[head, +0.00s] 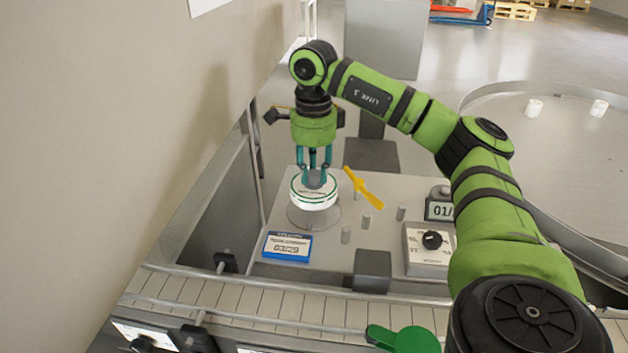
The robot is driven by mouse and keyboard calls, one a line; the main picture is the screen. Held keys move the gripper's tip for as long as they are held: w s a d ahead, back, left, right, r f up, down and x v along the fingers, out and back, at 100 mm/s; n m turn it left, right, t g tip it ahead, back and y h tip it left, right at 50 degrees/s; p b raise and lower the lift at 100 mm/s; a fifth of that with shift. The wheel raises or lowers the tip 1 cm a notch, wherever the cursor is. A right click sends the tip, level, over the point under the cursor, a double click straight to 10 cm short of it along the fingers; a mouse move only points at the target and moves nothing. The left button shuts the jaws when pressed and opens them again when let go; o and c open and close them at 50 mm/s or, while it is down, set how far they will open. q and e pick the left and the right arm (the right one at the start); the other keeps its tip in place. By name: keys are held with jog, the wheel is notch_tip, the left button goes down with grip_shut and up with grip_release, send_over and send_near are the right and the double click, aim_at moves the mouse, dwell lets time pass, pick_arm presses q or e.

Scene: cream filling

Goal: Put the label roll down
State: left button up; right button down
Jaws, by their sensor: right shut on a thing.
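The label roll (314,197) is a white disc with green bands around its rim. It sits at a round grey plate (312,217) on the grey work table, at the left of the table's top. My right gripper (317,181) points straight down over it, its teal fingers shut on the roll's dark centre. Whether the roll's underside touches the plate cannot be told from this angle. My left gripper does not show.
On the table are a yellow lever (363,188), several short grey pegs (366,221), a blue-framed card (287,247), a dial box (430,250) and a counter display (439,210). A slatted conveyor (260,301) runs along the front. A wall stands at left.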

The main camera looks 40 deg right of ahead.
aim_at(314, 184)
notch_tip(314, 184, down, 4)
jog(key=shift+r+p, duration=0.25)
jog(key=shift+p, duration=0.2)
jog(key=shift+d+f, duration=0.1)
jog(key=shift+f, duration=0.1)
jog(key=shift+f, duration=0.35)
jog(key=c, duration=1)
grip_release()
jog(key=shift+o, duration=0.2)
jog(key=shift+r, duration=0.15)
